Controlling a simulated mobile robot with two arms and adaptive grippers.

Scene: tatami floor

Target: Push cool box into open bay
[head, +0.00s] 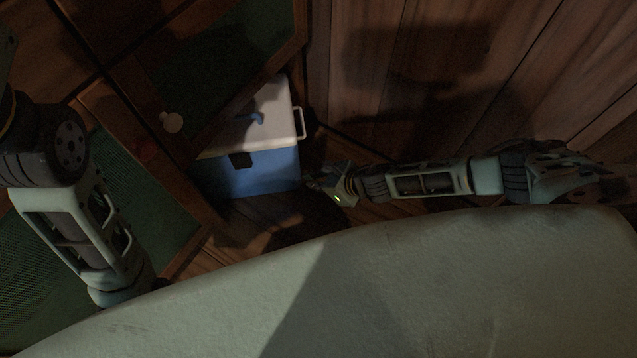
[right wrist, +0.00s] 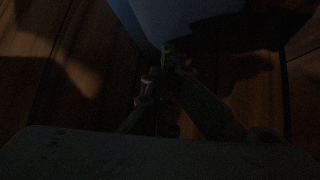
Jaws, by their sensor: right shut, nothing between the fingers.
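The cool box (head: 275,172) has a blue body, a white lid and a white handle on its right side. It stands on the dark floor beside a wooden cabinet with green panels (head: 215,60). Its left edge meets the cabinet's frame; I cannot tell how much of it is inside a bay. My right gripper (head: 311,182) is shut and empty, low at the box's right side. In the right wrist view the blue box (right wrist: 165,15) is just beyond the fingertips; contact is unclear in the dark. My left arm comes down at the left; its gripper is hidden.
A cabinet panel with a pale round knob (head: 171,122) is left of the box. A plank wall (head: 430,60) runs behind and to the right. Wooden flooring (head: 265,212) shows in front of the box. The light is dim.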

